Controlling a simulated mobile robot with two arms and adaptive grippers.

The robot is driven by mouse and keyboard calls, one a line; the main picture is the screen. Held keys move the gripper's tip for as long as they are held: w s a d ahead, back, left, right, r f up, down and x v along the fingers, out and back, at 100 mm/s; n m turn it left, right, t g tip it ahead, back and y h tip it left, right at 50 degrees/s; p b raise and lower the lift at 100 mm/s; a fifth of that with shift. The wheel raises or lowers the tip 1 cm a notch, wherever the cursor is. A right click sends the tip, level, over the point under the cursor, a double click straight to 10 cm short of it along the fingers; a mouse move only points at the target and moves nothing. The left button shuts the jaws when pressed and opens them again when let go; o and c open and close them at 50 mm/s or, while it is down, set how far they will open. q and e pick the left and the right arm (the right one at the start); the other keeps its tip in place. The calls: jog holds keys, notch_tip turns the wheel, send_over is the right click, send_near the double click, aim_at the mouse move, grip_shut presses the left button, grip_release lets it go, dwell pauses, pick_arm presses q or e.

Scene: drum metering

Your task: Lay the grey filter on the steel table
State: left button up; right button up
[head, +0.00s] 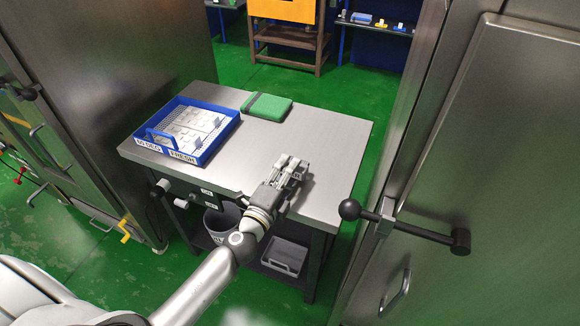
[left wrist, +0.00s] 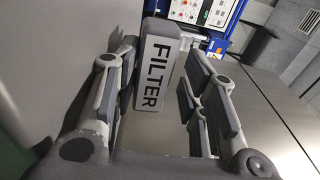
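The steel table (head: 326,140) stands in the middle of the head view. My left gripper (head: 293,164) is low over its front right part. In the left wrist view the grey filter (left wrist: 172,30), with a white label reading FILTER, is between the two fingers of my left gripper (left wrist: 160,85). The fingers are spread, with a gap showing on the filter's right. I cannot tell whether the left finger touches it or whether the filter rests on the table. In the head view the fingers largely hide the filter. My right gripper is not in view.
A blue tray (head: 207,150) labelled FRESH, holding white pieces, stands on the table's left part. A steel door with a black ball handle (head: 349,209) stands close on the right. The table's right part is bare.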

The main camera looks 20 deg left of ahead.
pick_arm(q)
jog(key=s, duration=0.4)
jog(key=s+f, duration=0.1)
jog(key=shift+s+a, duration=0.3)
jog(key=shift+s, duration=0.1)
jog(key=shift+s+a+r, duration=0.1)
jog(key=shift+s, duration=0.3)
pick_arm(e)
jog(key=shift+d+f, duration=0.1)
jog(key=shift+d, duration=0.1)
pick_arm(q)
jog(key=shift+r, duration=0.1)
